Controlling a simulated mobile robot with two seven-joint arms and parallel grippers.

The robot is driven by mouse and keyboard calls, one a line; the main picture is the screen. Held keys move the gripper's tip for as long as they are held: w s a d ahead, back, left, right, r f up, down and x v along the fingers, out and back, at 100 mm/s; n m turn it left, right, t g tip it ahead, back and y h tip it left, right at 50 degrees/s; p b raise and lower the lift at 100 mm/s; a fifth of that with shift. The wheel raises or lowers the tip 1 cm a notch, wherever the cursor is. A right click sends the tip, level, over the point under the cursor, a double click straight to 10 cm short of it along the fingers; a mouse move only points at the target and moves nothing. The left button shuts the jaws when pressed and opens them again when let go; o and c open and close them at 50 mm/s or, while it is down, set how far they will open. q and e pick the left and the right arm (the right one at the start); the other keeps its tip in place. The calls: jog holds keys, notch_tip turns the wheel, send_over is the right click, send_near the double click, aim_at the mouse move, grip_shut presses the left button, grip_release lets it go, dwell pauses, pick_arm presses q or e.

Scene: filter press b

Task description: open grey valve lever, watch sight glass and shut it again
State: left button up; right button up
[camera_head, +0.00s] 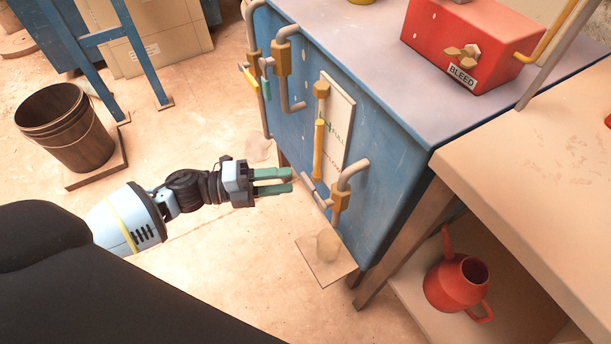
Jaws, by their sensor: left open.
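The grey valve lever (311,190) slants up and left from the lower brass valve on the front of the blue cabinet. The sight glass (319,148) is an upright amber tube in front of a white scale plate, between brass fittings. My left gripper (290,180) comes in from the left with its green fingers apart and empty. Its fingertips point at the grey lever's upper end and appear just short of it; the exact gap in depth is hard to tell. My right gripper is not in view.
Pipes with a yellow lever (250,79) and a green lever (265,88) are farther up the cabinet (385,190). A cup (328,245) stands on a board below the valve. A red jug (455,283) sits on a lower shelf at right. A bucket (65,125) stands left.

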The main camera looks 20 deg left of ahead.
aim_at(302, 179)
pick_arm(q)
jog(key=x, duration=0.5)
jog(key=shift+w+d, duration=0.15)
jog(key=shift+d, duration=0.15)
grip_shut()
